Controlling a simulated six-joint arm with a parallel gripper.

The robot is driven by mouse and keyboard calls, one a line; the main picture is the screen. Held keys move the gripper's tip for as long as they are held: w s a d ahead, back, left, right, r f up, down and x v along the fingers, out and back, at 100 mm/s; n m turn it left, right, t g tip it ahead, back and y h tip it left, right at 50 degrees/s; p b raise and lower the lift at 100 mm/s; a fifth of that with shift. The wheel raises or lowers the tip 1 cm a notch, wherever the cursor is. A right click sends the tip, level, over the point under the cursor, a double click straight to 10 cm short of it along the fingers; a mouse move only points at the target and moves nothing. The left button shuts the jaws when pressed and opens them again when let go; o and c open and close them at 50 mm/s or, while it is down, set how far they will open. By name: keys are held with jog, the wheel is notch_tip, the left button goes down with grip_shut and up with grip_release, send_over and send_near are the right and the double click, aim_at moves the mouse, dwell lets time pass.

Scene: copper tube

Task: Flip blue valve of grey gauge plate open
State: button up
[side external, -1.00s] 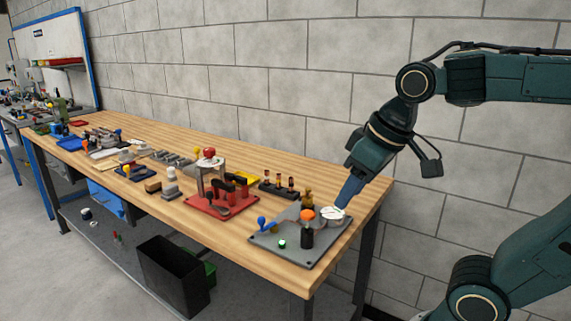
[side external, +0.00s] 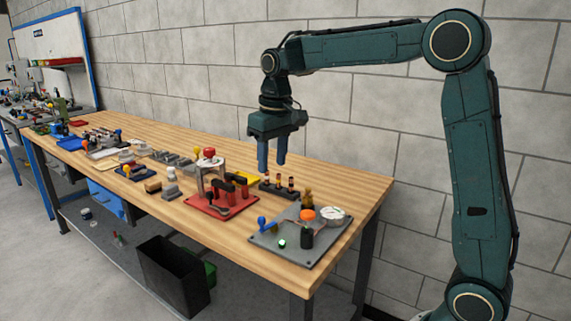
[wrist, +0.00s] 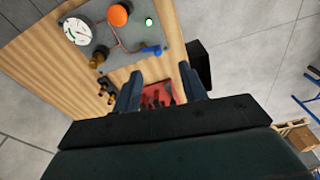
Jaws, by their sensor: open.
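The grey gauge plate (side external: 290,250) lies flat at the near right end of the workbench. Its blue valve handle (side external: 263,224) stands at the plate's left side in the side view; it also shows in the wrist view (wrist: 151,50). The plate carries a round white gauge (side external: 334,214), an orange knob (side external: 307,215), a copper tube (wrist: 118,42) and a small green light (side external: 282,244). My gripper (side external: 272,170) points down, open and empty, well above the bench behind the plate. In the wrist view its fingers (wrist: 160,95) sit apart from the blue handle.
A red plate (side external: 222,204) with clamps stands left of the grey plate. A black block with several small pegs (side external: 278,189) stands behind it. Many small items fill the bench's far end. A black bin (side external: 172,277) is below the front edge.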

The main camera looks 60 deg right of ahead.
jog(key=g, duration=0.1)
send_over(261, 217)
notch_tip(261, 217, down, 4)
notch_tip(261, 217, down, 14)
jog(key=shift+r, duration=0.1)
dwell(0.8)
grip_shut()
